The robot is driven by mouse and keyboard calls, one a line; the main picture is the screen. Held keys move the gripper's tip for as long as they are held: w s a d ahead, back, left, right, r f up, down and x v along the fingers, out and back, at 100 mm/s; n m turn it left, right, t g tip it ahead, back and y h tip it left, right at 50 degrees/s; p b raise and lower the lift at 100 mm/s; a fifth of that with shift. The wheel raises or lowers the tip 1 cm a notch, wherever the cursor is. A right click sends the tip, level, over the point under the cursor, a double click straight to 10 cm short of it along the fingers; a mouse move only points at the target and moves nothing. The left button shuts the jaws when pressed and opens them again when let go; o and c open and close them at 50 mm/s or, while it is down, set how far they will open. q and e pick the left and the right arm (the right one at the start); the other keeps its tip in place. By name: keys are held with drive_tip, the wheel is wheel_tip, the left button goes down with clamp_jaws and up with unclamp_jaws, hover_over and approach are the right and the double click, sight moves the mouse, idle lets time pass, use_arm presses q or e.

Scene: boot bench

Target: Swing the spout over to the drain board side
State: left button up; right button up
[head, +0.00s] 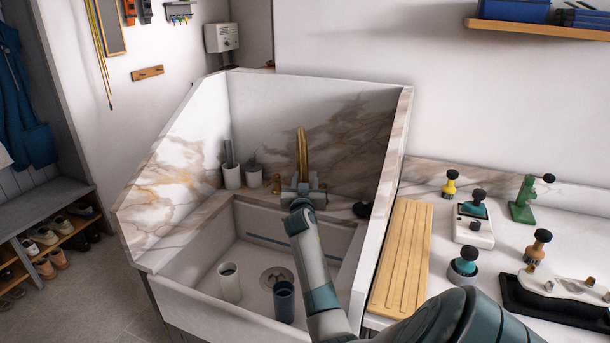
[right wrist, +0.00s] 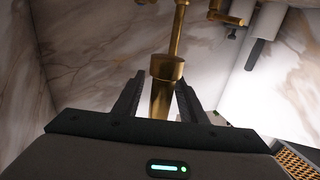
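The brass spout (head: 301,152) stands up at the back of the marble-walled sink, seen nearly end-on in the head view. In the right wrist view the spout's wider end (right wrist: 166,80) lies between the two dark fingers of my right gripper (right wrist: 160,90). The fingers are apart, with a visible gap on the left side; contact on the right side cannot be told. In the head view my right gripper (head: 303,186) is at the spout, and my wrist hides its lower part. The wooden drain board (head: 402,255) lies right of the sink. My left gripper is not in view.
The sink's raised right wall (head: 385,205) stands between the basin and the drain board. A white cup (head: 229,283) and a dark blue cup (head: 284,301) stand in the basin. Pale holders (head: 232,177) sit on the back left ledge. Several knobbed tools crowd the right counter.

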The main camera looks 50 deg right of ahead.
drive_tip(key=shift+a, duration=0.1)
